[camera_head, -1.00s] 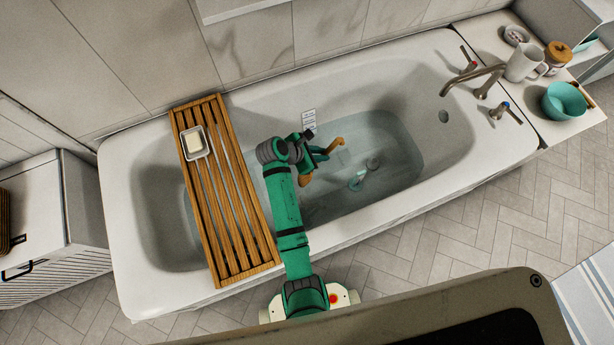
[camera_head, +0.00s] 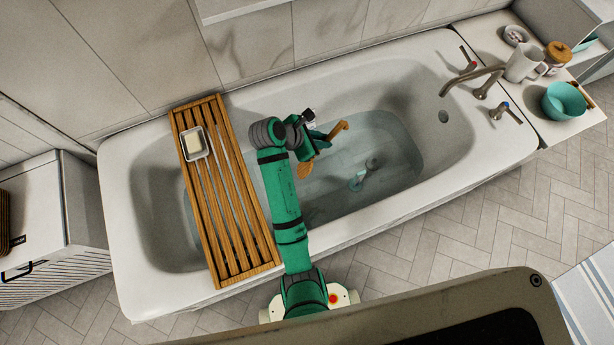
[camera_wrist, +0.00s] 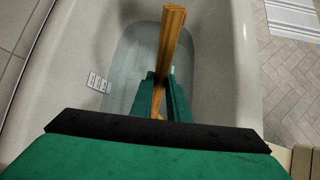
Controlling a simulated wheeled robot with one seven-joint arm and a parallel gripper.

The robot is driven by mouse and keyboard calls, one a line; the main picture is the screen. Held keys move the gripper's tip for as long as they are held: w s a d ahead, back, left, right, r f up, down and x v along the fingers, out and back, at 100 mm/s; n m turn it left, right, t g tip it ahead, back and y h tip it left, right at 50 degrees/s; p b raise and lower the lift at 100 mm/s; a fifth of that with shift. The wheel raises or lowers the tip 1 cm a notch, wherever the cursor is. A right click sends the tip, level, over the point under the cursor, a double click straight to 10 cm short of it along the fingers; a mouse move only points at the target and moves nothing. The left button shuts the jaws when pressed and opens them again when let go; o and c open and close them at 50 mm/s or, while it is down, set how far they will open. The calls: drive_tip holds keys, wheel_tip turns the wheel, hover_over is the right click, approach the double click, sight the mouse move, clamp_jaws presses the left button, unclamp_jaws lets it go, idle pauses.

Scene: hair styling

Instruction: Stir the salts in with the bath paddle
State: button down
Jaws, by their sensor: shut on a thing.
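The bath water (camera_head: 385,150) is clear and shallow. I see no distinct salts in it. Whether the paddle's lower end is in the water is hard to tell.
A slatted wooden rack (camera_head: 228,190) with a soap dish (camera_head: 195,143) spans the tub at left. A small teal and grey object (camera_head: 358,181) is in the water. A tap (camera_head: 475,75), white jug (camera_head: 525,63), wooden-lidded jar (camera_head: 558,56) and teal bowl (camera_head: 565,101) are at right.

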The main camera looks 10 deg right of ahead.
wheel_tip(320, 180, up, 18)
drive_tip(key=shift+r, duration=0.25)
idle(1.1)
